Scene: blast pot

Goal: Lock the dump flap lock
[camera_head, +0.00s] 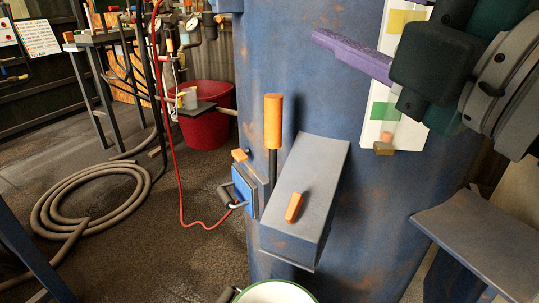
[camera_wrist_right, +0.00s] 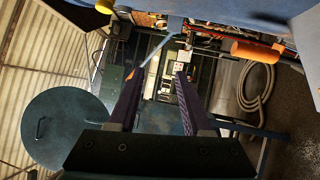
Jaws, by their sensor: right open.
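The blue tank (camera_head: 340,100) fills the middle of the head view. A grey sloping chute cover (camera_head: 310,190) juts from its front, with a short orange handle (camera_head: 293,207) on it. An upright lever with an orange grip (camera_head: 273,120) stands just left of the cover. I cannot tell for sure which orange handle is the flap lock. My right gripper (camera_head: 350,55) is up and right of both, apart from them, in front of the tank. In the right wrist view its two purple fingers (camera_wrist_right: 160,80) are spread with nothing between them. An orange cylinder (camera_wrist_right: 257,51) lies outside them. My left gripper is out of view.
A blue box with a metal loop (camera_head: 245,190) sits left of the cover, with a red hose attached. A white, green-rimmed container (camera_head: 275,292) stands below. A coiled hose (camera_head: 90,200) and a red tub (camera_head: 208,115) are on the floor at left. A panel (camera_head: 382,125) hangs behind my gripper.

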